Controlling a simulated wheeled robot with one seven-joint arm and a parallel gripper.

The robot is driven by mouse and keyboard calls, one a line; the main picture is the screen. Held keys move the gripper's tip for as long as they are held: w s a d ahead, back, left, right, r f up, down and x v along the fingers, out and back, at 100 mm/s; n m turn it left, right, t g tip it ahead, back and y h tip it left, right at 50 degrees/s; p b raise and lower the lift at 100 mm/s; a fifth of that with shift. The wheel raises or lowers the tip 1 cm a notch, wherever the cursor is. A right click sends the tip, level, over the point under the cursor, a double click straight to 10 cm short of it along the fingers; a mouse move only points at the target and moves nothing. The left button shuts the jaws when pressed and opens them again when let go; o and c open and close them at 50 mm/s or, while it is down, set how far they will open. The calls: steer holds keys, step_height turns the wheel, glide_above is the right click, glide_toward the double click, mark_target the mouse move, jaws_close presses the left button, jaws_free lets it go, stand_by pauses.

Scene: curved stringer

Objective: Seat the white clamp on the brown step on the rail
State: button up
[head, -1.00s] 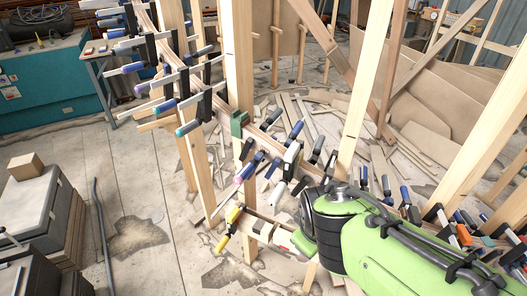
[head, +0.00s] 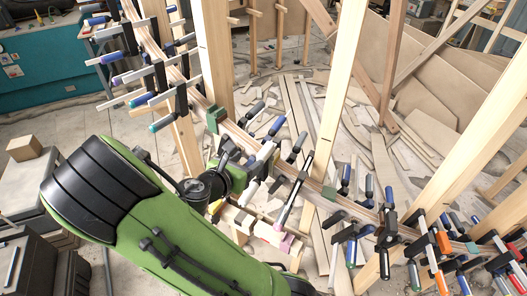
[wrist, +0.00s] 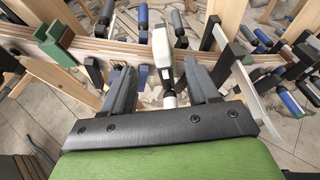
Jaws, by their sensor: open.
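The rail (wrist: 110,52) is a curved, layered wooden strip, also seen in the head view (head: 236,133).
Several blue, black and orange clamps crowd the rail on both sides. A green block (head: 216,119) sits on the rail to the left. Upright wooden posts (head: 338,90) stand close by. A board (head: 258,228) with a yellow-handled clamp lies below. Scrap wood covers the floor behind.

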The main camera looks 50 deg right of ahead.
mark_target(265, 149)
steer(key=x, duration=1.3)
steer(key=shift+s+d, duration=0.1)
steer(key=shift+d, duration=0.1)
steer(key=shift+a, duration=0.15)
steer(key=shift+s, duration=0.1)
steer(key=c, duration=0.3)
jaws_close()
